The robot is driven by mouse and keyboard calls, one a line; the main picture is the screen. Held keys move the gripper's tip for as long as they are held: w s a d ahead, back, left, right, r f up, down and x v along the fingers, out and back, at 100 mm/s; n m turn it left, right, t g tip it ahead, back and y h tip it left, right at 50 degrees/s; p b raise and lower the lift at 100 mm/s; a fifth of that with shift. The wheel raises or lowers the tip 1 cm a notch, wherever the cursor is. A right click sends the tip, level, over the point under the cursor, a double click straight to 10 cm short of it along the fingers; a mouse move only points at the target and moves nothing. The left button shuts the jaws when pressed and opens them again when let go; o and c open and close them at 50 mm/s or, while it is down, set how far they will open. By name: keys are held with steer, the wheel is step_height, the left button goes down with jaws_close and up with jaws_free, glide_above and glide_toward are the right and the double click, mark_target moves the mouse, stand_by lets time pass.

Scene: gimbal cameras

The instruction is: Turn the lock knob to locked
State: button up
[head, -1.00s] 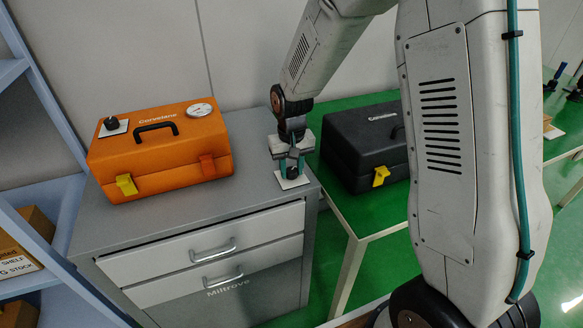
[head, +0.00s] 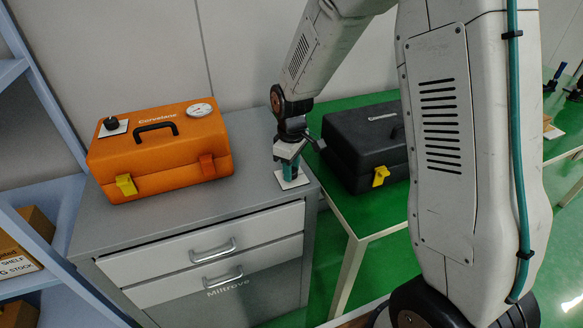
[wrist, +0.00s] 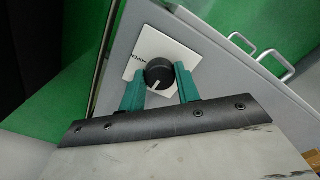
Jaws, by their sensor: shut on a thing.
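The lock knob (wrist: 159,74) is a round black knob with a white pointer line, on a white square plate (wrist: 146,49) with dark lettering that is too small to read fully. In the head view the plate (head: 291,180) lies on the right end of the grey cabinet top. My gripper (wrist: 161,84) has its two teal fingers on opposite sides of the knob, shut on it.
An orange case (head: 160,160) with its own black knob (head: 112,123) and a gauge sits on the left of the grey cabinet (head: 215,225). A black case (head: 365,145) stands on the green table just right of my gripper. Drawer handles (head: 214,250) project from the cabinet front.

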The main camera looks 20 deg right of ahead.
steer(key=shift+w+r+n, duration=0.1)
steer(key=shift+w+n, duration=0.05)
steer(key=shift+n, duration=0.25)
steer(key=o, duration=1)
step_height(320, 180, up, 8)
steer(key=shift+a+f, duration=0.1)
stand_by(0.4)
